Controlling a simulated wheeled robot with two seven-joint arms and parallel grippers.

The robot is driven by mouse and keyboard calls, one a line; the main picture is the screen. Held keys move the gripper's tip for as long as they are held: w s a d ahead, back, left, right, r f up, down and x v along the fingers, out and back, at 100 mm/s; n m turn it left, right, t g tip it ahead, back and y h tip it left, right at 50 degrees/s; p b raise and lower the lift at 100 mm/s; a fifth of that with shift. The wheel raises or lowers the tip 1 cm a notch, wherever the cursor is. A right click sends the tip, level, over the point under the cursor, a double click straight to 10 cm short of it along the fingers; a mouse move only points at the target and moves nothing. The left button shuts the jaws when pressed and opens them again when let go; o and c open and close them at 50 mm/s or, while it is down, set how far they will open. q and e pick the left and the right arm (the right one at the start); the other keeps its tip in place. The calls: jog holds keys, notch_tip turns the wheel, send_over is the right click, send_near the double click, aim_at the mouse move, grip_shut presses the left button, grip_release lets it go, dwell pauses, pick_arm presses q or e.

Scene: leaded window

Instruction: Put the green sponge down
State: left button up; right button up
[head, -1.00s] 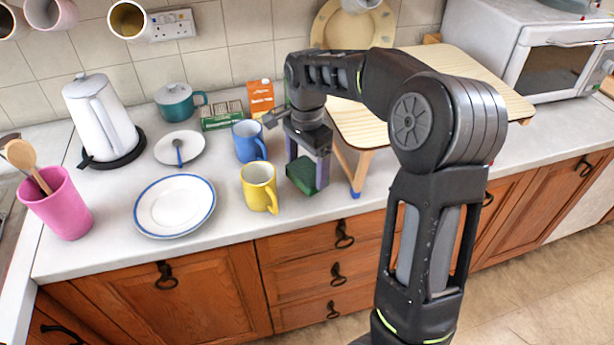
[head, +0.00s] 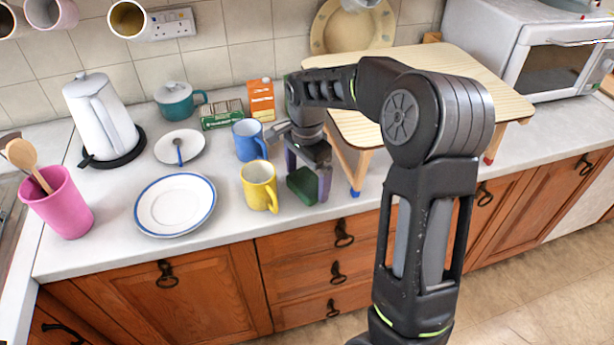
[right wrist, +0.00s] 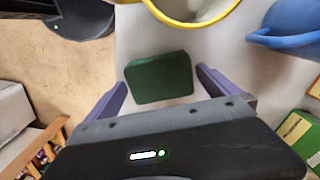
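The green sponge (head: 302,187) lies on the grey-white worktop near its front edge, right of the yellow mug (head: 259,186). My right gripper (head: 307,190) is low over it, with one finger on each side. In the right wrist view the sponge (right wrist: 160,78) sits between the spread fingertips of the right gripper (right wrist: 161,77), with a narrow gap on each side. The sponge looks flat on the worktop, though its underside is hidden. My left gripper is not in view.
A blue mug (head: 249,140) stands behind the yellow mug. A wooden stand (head: 440,85) is close on the right, its blue-footed leg near the gripper. A blue-rimmed plate (head: 175,204) lies left. The worktop's front edge is just in front of the sponge.

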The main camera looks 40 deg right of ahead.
aim_at(307, 181)
jog(key=shift+r, duration=0.2)
notch_tip(307, 181, up, 12)
jog(key=shift+b, duration=0.3)
jog(key=shift+f, duration=0.1)
dwell(0.9)
